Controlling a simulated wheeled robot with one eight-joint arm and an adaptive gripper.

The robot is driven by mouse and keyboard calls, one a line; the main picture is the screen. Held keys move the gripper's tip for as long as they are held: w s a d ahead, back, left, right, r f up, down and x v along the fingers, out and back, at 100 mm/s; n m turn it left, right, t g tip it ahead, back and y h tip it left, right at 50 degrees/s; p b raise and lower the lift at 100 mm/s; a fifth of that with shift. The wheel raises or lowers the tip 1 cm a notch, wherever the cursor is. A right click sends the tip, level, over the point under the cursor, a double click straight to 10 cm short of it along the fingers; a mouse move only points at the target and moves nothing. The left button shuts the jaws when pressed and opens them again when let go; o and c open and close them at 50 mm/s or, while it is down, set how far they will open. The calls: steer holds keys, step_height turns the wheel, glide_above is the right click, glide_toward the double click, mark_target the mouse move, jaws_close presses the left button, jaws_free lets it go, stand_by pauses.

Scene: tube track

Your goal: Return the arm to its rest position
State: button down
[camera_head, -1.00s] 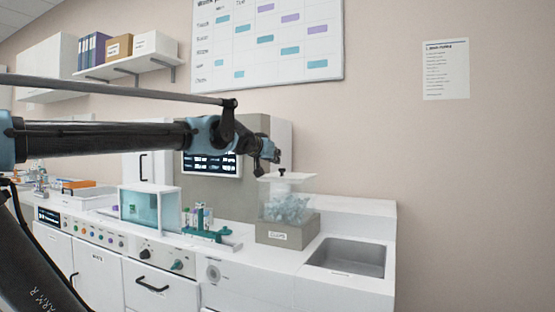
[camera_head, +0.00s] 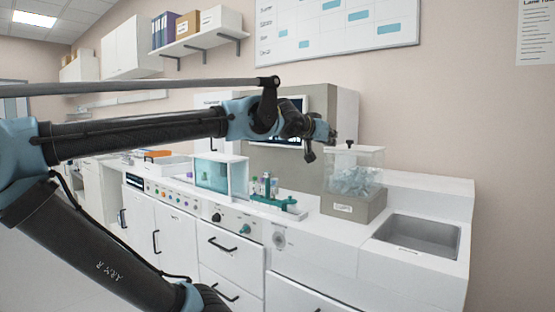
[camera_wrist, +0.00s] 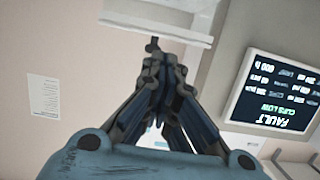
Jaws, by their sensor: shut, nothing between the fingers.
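My arm reaches across the head view, with its forearm level and its wrist out over the counter. My gripper (camera_head: 321,142) is at the end of it, just left of and slightly above the clear bin. In the wrist view my gripper (camera_wrist: 157,65) has its fingers drawn together with nothing between them. The finger tips point toward a pale box-like edge at the top of that view.
A clear bin (camera_head: 357,172) of bluish pieces on a grey base stands beside the sink (camera_head: 418,236). A green rack (camera_head: 270,195) with tubes and a teal-windowed box (camera_head: 213,174) stand further left.

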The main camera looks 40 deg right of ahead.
steer(key=w+a+f+n+t+y, duration=0.45)
steer(key=w+a+f, duration=0.5)
steer(key=w, duration=0.35)
steer(key=w+a+f+n+y, duration=0.3)
steer(key=w+a+f+y, duration=0.1)
steer(key=a+f, duration=0.55)
steer(key=w+a+f+n+y, duration=0.2)
steer(key=w+a+f+y, duration=0.2)
steer(key=a+f, duration=0.55)
steer(key=s+a+f+n+g+y, duration=0.1)
steer(key=s+a+f+n+g, duration=0.1)
steer(key=s+a+f, duration=0.4)
steer(key=s+a+f+n+g+y, duration=0.1)
steer(key=s+a+f+n+g, duration=0.2)
steer(key=s+a+f, duration=0.3)
steer(key=a+f+g, duration=0.1)
steer(key=a+f, duration=0.2)
steer(key=a, duration=0.3)
steer(key=shift+f+n, duration=0.15)
steer(key=shift+n, duration=0.2)
steer(key=shift+w, duration=0.1)
